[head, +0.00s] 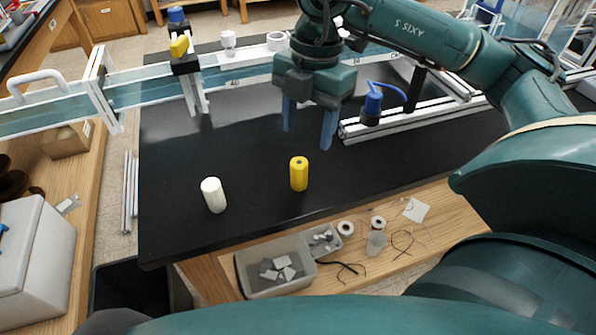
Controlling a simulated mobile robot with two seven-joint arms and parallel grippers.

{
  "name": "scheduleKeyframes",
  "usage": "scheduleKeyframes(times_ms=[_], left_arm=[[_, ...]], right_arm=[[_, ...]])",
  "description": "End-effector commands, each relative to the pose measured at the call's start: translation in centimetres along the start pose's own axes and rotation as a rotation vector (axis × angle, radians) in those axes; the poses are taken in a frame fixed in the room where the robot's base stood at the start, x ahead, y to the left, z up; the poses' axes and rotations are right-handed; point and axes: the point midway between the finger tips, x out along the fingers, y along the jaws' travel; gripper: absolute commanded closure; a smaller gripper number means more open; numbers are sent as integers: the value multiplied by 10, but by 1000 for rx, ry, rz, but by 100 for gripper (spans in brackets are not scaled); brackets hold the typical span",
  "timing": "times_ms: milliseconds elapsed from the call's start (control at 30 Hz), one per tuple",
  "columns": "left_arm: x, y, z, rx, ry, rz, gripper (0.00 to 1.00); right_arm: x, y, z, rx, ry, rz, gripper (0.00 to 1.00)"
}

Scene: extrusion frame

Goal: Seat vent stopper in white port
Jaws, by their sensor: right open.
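My right gripper (308,137) points down over the black table, open and with nothing between its blue fingers. A yellow cylinder (299,174) with a dark hole in its top stands upright below and in front of it, apart from the fingers. A white cylinder (214,196) stands farther left, near the table's front edge. White fittings sit along the frame's rail: a small cup-like one (228,42) and a wider ring-like one (277,40) beside my arm. I cannot tell which piece is the vent stopper or which is the white port. My left gripper is out of view.
The aluminium extrusion frame (145,87) runs across the back of the black table (180,150). A blue fitting with a curved tube (372,103) is right of my gripper. A yellow-and-blue fitting (179,46) stands at the left post. The table's left part is clear. A bin (262,258) sits below.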

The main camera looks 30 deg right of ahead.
Motion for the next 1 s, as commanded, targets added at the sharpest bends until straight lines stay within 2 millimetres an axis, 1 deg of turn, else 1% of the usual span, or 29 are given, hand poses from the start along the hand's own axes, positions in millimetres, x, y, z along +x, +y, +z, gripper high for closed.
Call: scheduleKeyframes(times_ms=[33,100,200,367,633,767,967,1000], left_arm=[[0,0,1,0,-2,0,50],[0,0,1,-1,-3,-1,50],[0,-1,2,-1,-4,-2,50],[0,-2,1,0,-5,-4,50],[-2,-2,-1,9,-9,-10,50],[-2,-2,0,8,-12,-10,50],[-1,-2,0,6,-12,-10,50],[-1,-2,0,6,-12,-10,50]], right_arm=[[10,-1,0,0,0,-3,46],[21,0,0,-1,1,-3,46],[32,0,0,-2,2,-1,46],[41,1,-1,-4,2,-1,46],[80,6,-4,-3,3,-2,46],[88,6,-4,-4,3,1,46],[88,6,-4,-4,3,2,46],[88,6,-4,-4,3,2,48]])
